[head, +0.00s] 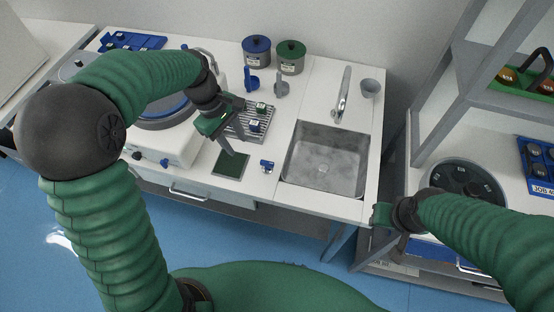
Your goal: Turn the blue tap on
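A small blue-and-white fitting (267,166) sits on the counter, just left of the sink's front part; it is too small to tell whether it is the blue tap. A silver faucet (344,93) stands behind the sink (326,160), and no water shows from it. My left gripper (233,128) hangs over the counter, left of the sink, near a wire rack and above a dark green mat. Its fingers look spread apart with nothing between them. My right gripper (382,215) is at the sink counter's right front corner; its fingers are hardly visible.
The wire rack (240,128) holds small green and blue blocks. The dark green mat (231,164) lies in front. Blue (256,52) and green (291,57) lidded pots stand at the back. A grey cup (370,88) is right of the faucet. A grey shelf frame (436,80) rises at right.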

